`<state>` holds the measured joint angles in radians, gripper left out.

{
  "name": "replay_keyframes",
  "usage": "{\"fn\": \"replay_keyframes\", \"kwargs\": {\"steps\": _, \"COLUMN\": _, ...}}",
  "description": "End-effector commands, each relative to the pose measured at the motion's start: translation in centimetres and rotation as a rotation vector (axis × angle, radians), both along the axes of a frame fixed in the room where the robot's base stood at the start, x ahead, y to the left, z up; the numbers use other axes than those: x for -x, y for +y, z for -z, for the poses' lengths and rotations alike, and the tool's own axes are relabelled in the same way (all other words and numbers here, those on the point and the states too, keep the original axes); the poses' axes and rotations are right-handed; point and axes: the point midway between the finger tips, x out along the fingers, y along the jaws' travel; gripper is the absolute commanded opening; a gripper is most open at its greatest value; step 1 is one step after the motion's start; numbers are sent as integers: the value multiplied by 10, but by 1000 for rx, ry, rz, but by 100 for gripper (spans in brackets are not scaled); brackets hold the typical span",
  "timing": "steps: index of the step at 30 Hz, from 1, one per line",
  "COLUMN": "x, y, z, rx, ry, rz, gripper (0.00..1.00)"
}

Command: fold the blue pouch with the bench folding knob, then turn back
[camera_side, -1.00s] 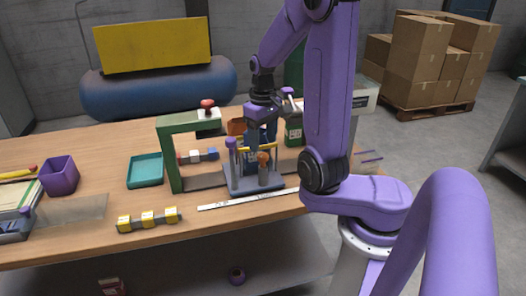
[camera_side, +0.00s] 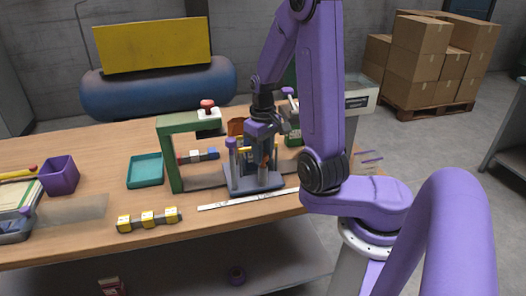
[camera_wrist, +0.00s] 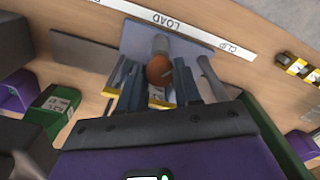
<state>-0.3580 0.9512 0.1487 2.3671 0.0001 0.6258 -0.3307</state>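The orange bench folding knob (camera_wrist: 160,70) tops a grey post on the grey fixture plate (camera_wrist: 133,38). In the side view the knob (camera_side: 264,161) is partly covered by my gripper (camera_side: 263,148), which points down over the fixture (camera_side: 238,187). In the wrist view my gripper (camera_wrist: 158,84) is open, one finger on each side of the knob, with a gap beside it; I cannot tell whether they touch. A yellow bar (camera_wrist: 157,101) shows behind the knob. The blue pouch cannot be made out clearly; the gripper and fixture parts cover that area.
A green press frame (camera_side: 172,160) with a red knob (camera_side: 207,103) stands left of the fixture. A white labelled strip (camera_side: 245,199) lies in front.

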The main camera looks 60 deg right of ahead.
Motion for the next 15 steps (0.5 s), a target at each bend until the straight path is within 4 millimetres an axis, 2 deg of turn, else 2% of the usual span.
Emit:
{"fn": "replay_keyframes", "kwargs": {"steps": 8, "x": 0, "y": 0, "z": 0, "rx": 0, "ry": 0, "rz": 44, "gripper": 3}}
{"fn": "replay_keyframes", "kwargs": {"steps": 15, "x": 0, "y": 0, "z": -1, "rx": 0, "ry": -1, "rz": 188, "gripper": 3}}
